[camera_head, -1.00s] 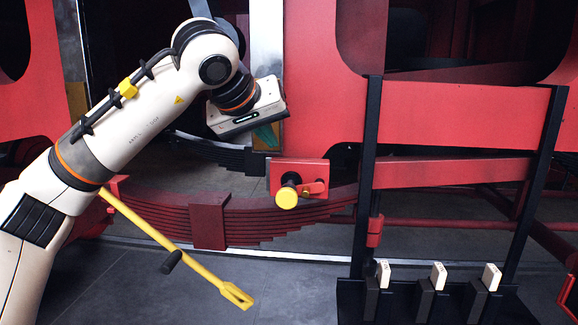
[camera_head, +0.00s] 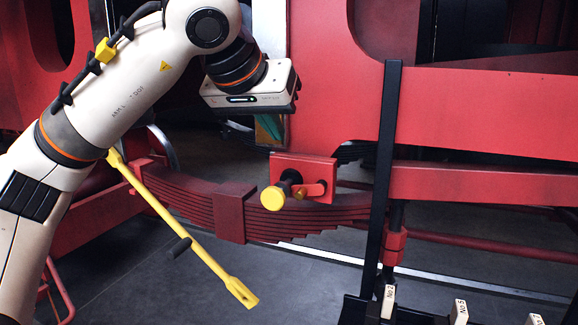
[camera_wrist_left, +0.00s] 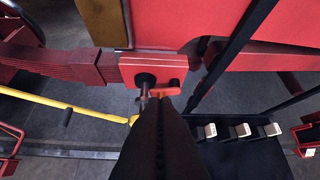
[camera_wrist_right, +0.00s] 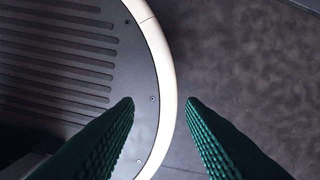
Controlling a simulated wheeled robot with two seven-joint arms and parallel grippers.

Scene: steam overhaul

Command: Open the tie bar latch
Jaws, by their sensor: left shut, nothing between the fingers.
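The latch is a red plate (camera_head: 318,167) beside the leaf spring. A dark pin with a yellow cap (camera_head: 273,198) sticks out of it, and a small red lever (camera_head: 313,190) sits to its right. My left gripper (camera_wrist_left: 161,98) is shut and empty, and overlaps the lower plate in that view; contact cannot be told. In the head view its body is above the latch, with the fingertips not clear. My right gripper (camera_wrist_right: 160,100) is open and empty, away from the latch.
A yellow bar (camera_head: 185,235) with a forked end slants below the left arm. The red leaf spring (camera_head: 180,195) runs behind the latch. A black stand post (camera_head: 384,180) rises to the right, with several numbered white blocks (camera_head: 459,312) low by it.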

